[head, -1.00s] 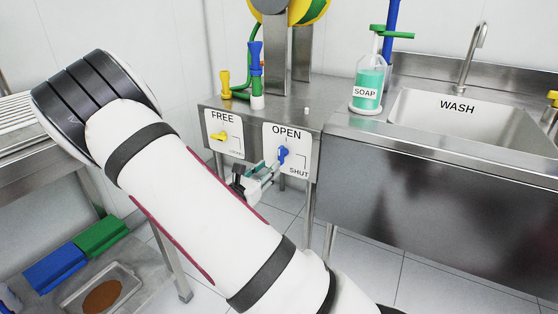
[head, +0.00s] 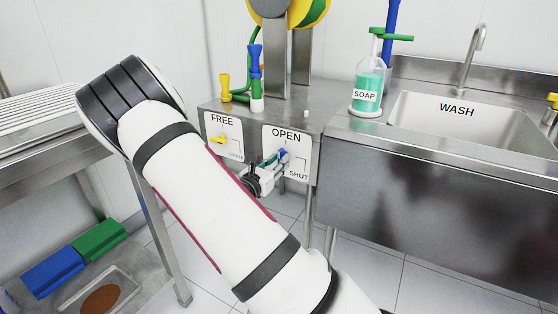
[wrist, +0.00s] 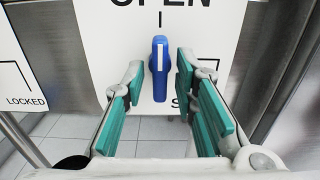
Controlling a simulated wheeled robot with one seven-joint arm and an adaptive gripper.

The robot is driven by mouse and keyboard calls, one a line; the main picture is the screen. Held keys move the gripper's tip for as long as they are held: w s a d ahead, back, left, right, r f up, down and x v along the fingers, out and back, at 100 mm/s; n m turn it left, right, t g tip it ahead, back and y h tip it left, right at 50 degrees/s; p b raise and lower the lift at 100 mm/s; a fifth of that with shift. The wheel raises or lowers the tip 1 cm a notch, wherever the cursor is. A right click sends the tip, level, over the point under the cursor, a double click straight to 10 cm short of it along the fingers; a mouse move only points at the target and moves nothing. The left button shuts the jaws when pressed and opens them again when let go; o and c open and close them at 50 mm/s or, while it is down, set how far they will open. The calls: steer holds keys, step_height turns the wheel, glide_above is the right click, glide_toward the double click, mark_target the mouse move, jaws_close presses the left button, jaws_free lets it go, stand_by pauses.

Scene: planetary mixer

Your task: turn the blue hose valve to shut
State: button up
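The blue hose valve (wrist: 159,68) is a blue lever with a white stripe on a white panel (wrist: 105,45). It stands upright, in line with the mark under OPEN. The SHUT label is at the panel's lower right and is partly hidden by a finger in the wrist view. In the head view the valve (head: 282,154) is partly covered by my gripper (head: 273,167). My gripper (wrist: 160,84) is open, with one teal-padded finger on each side of the lever. Gaps show between the lever and both fingers in the wrist view.
A second panel (head: 224,126) marked FREE with a yellow lever (head: 219,139) is just left. Soap (head: 368,88) and a wash sink (head: 465,118) are to the right. Hose fittings (head: 256,75) stand on the counter above. A steel table (head: 50,165) is at left.

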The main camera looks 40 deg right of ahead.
jaws_close()
